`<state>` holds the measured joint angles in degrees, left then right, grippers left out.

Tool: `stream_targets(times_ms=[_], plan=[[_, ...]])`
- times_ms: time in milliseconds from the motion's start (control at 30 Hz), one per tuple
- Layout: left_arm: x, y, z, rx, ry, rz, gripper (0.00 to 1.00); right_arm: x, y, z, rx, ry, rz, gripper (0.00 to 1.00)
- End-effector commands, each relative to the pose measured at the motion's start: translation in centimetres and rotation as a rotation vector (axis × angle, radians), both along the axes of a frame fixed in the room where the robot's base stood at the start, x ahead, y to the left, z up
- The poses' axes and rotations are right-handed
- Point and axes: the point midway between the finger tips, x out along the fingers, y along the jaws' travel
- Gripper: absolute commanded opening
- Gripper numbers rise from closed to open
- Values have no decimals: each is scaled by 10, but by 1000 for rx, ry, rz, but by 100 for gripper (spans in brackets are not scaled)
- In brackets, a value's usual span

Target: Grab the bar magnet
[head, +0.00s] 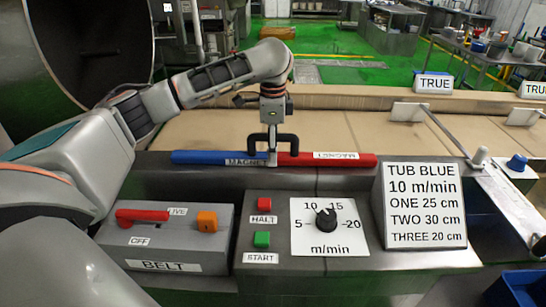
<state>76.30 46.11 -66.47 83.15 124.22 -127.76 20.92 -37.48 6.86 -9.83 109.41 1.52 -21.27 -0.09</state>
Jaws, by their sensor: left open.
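The bar magnet (325,159) lies across the dark ledge in front of the belt in the head view. Its left half is blue with a "MAGNET" label, and its right half is red with a second label. My left gripper (272,157) points down over the magnet's middle, where blue meets red. My right gripper is not in the view.
In front stand a BELT box (170,245) with a red lever, a HALT and START panel (262,225) with a speed dial (326,219), and a TUB BLUE sign (422,205). The tan belt (350,132) behind is clear. A metal arm (455,140) crosses its right side.

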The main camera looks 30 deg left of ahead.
Motion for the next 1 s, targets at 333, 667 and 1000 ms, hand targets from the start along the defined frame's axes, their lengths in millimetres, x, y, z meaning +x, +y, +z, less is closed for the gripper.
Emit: stream_targets(times_ms=[333, 667, 1000], plan=[[0, 0, -8, -1, -2, 1, 47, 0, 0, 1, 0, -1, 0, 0], [1, 0, -5, -3, -7, 1, 0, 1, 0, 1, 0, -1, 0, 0], [2, 0, 2, -3, -9, 0, 0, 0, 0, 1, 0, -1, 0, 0]])
